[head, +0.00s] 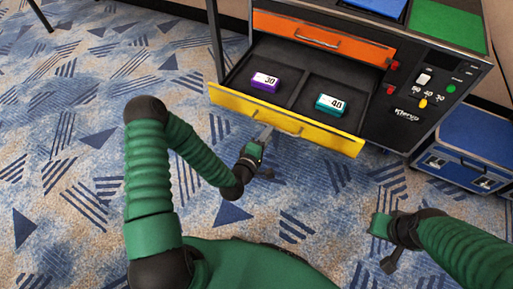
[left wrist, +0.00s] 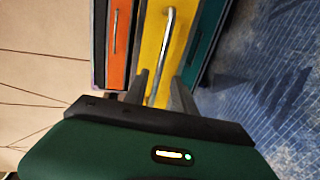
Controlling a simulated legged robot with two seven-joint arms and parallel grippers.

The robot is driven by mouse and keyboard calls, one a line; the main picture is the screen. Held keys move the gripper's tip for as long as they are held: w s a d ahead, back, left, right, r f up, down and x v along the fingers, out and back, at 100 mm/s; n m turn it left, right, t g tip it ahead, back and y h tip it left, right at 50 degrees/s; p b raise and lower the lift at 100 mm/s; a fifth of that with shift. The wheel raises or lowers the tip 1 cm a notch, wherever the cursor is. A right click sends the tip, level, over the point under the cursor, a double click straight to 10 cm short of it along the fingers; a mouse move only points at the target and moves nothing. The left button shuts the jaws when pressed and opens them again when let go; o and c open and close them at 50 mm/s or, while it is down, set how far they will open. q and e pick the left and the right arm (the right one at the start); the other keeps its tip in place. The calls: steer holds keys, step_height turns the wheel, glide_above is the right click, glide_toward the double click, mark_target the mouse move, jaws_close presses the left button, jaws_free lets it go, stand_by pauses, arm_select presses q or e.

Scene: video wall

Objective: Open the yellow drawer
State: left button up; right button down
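The yellow drawer (head: 285,119) of the black cabinet is pulled out, with its inside showing. A purple block marked 30 (head: 264,83) and a teal block marked 40 (head: 330,104) lie in separate compartments. My left gripper (head: 265,134) is at the left part of the drawer's metal handle (head: 290,130). In the left wrist view the handle (left wrist: 165,45) runs between the two fingers (left wrist: 160,92), with yellow front showing on both sides of it, so the fingers look open around it. My right gripper (head: 385,243) is above the carpet, away from the cabinet; its fingers are unclear.
A shut orange drawer (head: 322,38) sits above the yellow one. The cabinet's right panel has buttons and sliders (head: 428,88). Blue and green panels (head: 447,25) are on top. A blue case (head: 465,150) stands at right. The patterned carpet (head: 70,120) at left is clear.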

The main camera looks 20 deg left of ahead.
arm_select(q)
steer(key=p+v, duration=0.2)
steer(key=v, duration=0.9)
steer(key=shift+s, duration=0.2)
steer(key=s+r+m+g, duration=0.9)
steer(key=m+g, duration=0.4)
steer(key=m, duration=0.5)
steer(key=w+p+v, duration=0.3)
steer(key=p+v, duration=1)
steer(key=p, duration=0.1)
steer(key=w+d+r+p+v, duration=0.1)
steer(key=w+p+v, duration=0.2)
steer(key=p+v, duration=1)
steer(key=shift+s+d+r+y+p, duration=0.2)
steer(key=shift+d+r+y+p, duration=0.15)
steer(key=shift+d+r, duration=0.35)
steer(key=shift+a, duration=0.1)
